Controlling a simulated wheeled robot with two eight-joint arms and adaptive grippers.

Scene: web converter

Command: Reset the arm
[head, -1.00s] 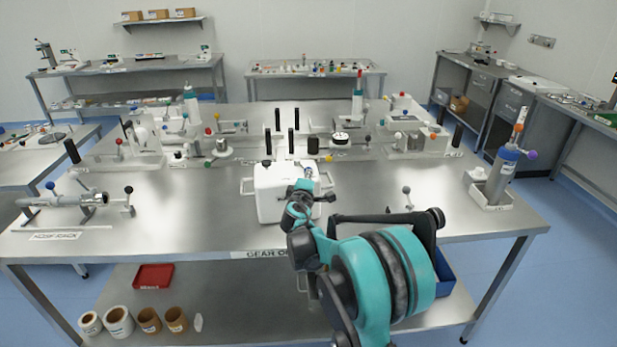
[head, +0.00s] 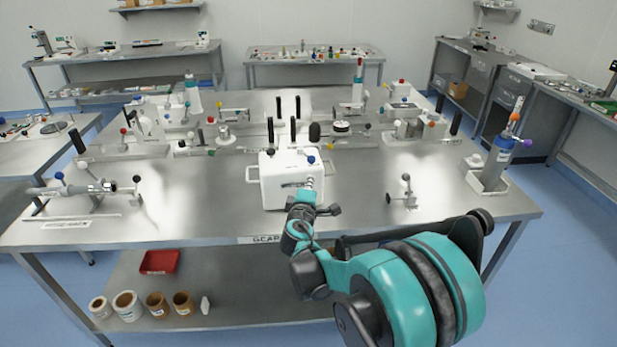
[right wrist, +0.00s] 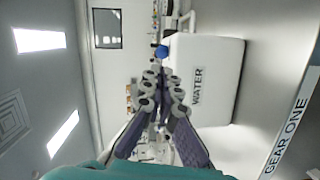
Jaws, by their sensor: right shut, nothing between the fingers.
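My right arm comes up from the bottom of the head view, and its wrist (head: 302,218) is at the front of the white box (head: 278,184) on the main table. The right gripper (right wrist: 162,73) shows in the right wrist view with its fingers together and nothing between them. The box, labelled WATER, also shows in the right wrist view (right wrist: 222,80), beside the fingers. It has a blue knob (right wrist: 162,51). Whether the fingers touch the box I cannot tell. My left gripper is not in view.
The main steel table (head: 220,210) holds several fixtures. A small stand (head: 405,192) is right of the arm, and a grey-blue cylinder (head: 497,160) stands at the right edge. A red tray (head: 160,262) is on the lower shelf. Bare tabletop lies left and right of the box.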

